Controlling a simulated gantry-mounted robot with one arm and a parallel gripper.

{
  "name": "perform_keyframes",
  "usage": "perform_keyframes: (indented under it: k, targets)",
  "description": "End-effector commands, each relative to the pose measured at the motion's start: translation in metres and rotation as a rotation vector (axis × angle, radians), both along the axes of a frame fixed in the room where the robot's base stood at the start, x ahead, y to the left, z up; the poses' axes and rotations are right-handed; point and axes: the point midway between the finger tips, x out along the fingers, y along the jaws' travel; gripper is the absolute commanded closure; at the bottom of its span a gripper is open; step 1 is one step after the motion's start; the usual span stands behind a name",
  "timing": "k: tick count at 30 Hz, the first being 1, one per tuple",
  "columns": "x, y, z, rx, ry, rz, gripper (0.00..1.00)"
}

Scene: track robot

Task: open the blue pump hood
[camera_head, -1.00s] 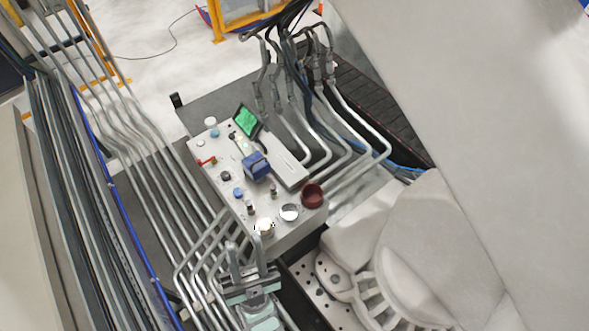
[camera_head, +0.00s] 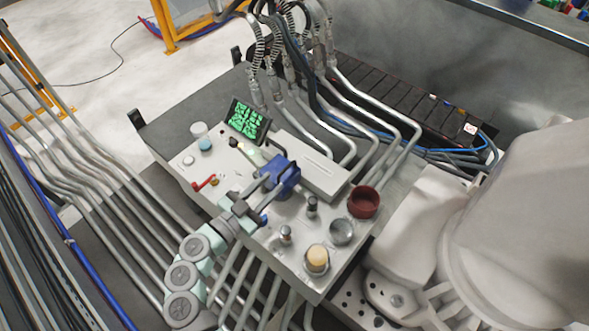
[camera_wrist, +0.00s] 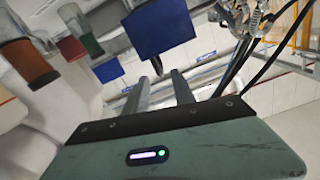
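The blue pump hood (camera_head: 283,171) is a boxy blue cover near the middle of the white panel (camera_head: 325,277), and looks closed. It also shows in the wrist view as a large blue block (camera_wrist: 160,27) at the top centre. My gripper (camera_head: 265,186) comes in from the lower left, with its fingertips close to the near side of the hood. In the wrist view my gripper (camera_wrist: 166,66) has two grey fingers with a gap between them and nothing held. The hood is just beyond the tips; I cannot tell whether they touch it.
A green-lit screen (camera_head: 246,120) stands behind the hood. A dark red cup (camera_head: 363,202), a clear round dial (camera_head: 341,232) and a tan-capped knob (camera_head: 317,257) are on the near right. A red lever (camera_head: 205,183) is on the left. Pipes and cables run around the panel.

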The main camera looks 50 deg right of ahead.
Motion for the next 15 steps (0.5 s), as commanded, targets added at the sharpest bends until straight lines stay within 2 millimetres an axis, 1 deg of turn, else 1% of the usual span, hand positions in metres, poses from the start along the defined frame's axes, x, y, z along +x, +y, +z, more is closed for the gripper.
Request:
perform_keyframes:
  k: [5, 9, 15]
  targets:
    - [0.0, -0.025, 0.0, -0.001, 0.0, -0.006, 0.69]
    - [0.001, -0.052, 0.001, -0.003, -0.001, -0.005, 0.69]
    - [0.004, -0.086, 0.001, -0.003, -0.002, -0.005, 0.69]
